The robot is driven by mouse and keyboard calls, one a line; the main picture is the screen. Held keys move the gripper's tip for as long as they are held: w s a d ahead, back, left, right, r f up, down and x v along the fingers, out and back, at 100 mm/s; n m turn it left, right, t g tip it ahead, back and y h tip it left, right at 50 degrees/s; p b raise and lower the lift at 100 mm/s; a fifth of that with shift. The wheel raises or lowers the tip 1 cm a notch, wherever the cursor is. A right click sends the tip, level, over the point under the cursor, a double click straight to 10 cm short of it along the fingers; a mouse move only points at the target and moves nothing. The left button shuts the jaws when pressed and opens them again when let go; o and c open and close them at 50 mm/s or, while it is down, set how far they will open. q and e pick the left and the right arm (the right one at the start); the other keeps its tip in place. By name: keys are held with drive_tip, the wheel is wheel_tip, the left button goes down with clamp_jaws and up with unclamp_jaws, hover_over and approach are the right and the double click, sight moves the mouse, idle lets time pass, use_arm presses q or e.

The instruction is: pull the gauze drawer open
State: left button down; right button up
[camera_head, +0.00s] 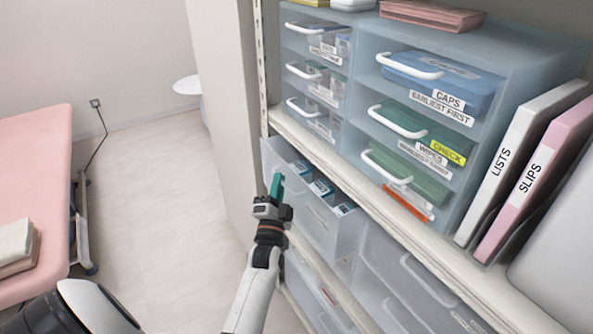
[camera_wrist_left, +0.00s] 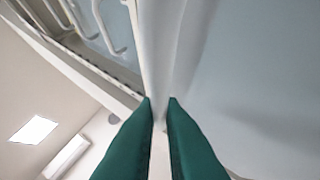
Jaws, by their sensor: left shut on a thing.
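A translucent drawer (camera_head: 328,228) on the shelf below the labelled drawer unit stands partly out. Several small blue-and-white boxes (camera_head: 321,187) show inside it. No readable label shows on its front, so I cannot tell by text that it is the gauze drawer. My left gripper (camera_head: 277,184) has green fingers and is at the drawer's front. In the left wrist view, the fingers (camera_wrist_left: 160,103) are shut on a white bar (camera_wrist_left: 160,60) that looks like the drawer's handle. The bar's far end is hidden. My right gripper is not in view.
Above stands a drawer unit (camera_head: 513,62) with white handles, some drawers marked CAPS and WIPES. LISTS (camera_head: 515,150) and SLIPS (camera_head: 540,175) binders stand at right. A closed drawer (camera_head: 408,282) sits at right of the open one. A pink couch (camera_head: 35,190) is at left, with clear floor (camera_head: 165,215) between.

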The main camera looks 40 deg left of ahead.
use_arm(q)
drive_tip(key=s+a+p, duration=0.1)
drive_tip(key=s+a, duration=0.2)
drive_tip(key=s, duration=0.4)
drive_tip(key=s+a+p, duration=0.2)
drive_tip(key=s+a, duration=0.1)
drive_tip(key=s, duration=0.4)
drive_tip(key=c, duration=1.5)
unclamp_jaws()
drive_tip(key=shift+c, duration=0.2)
drive_tip(key=shift+f, duration=0.1)
